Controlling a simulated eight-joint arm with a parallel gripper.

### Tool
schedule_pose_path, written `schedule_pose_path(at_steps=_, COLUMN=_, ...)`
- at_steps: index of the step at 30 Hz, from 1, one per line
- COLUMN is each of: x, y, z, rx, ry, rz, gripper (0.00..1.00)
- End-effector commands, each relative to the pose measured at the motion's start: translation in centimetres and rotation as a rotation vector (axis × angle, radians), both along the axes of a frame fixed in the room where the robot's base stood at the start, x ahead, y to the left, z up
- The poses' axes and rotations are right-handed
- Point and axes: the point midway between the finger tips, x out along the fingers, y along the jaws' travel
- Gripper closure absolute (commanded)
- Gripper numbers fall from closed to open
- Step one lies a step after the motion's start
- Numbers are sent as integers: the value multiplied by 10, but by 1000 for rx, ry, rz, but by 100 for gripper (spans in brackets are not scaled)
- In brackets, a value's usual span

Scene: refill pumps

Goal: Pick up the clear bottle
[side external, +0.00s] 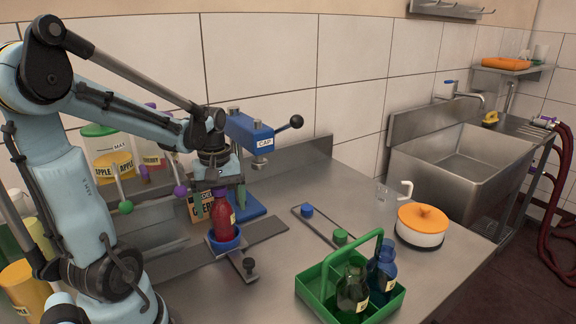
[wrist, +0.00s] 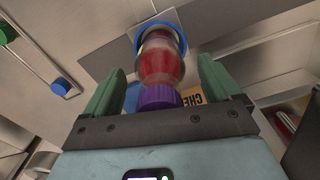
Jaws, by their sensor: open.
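A clear bottle (side external: 224,222) filled with red stands upright in a blue round holder (side external: 216,245) on the counter. In the wrist view the bottle (wrist: 161,62) shows a purple cap (wrist: 159,97), and the blue holder (wrist: 178,20) rings its base. My gripper (side external: 220,200) is above the holder, with its fingers at the upper part of the bottle. In the wrist view my gripper (wrist: 160,78) is open, one green finger on each side of the bottle, with visible gaps. The cap is mostly hidden in the side view.
A blue capping press (side external: 250,135) stands just behind the bottle. A green carrier (side external: 318,283) holds a green bottle (side external: 352,290) and a blue bottle (side external: 382,270) at the front right. A white pot with an orange lid (side external: 422,217) and a sink (side external: 465,160) are farther right.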

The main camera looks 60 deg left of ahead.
Motion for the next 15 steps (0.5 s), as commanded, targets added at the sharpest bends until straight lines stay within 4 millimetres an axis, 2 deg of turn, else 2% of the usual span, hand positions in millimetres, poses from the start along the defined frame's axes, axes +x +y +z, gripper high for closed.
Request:
schedule_pose_path(at_steps=4, x=0, y=0, z=0, rx=0, ry=0, rz=0, gripper=10)
schedule_pose_path(at_steps=5, x=0, y=0, z=0, rx=0, ry=0, rz=0, gripper=13)
schedule_pose_path(at_steps=15, x=0, y=0, z=0, rx=0, ry=0, rz=0, gripper=65)
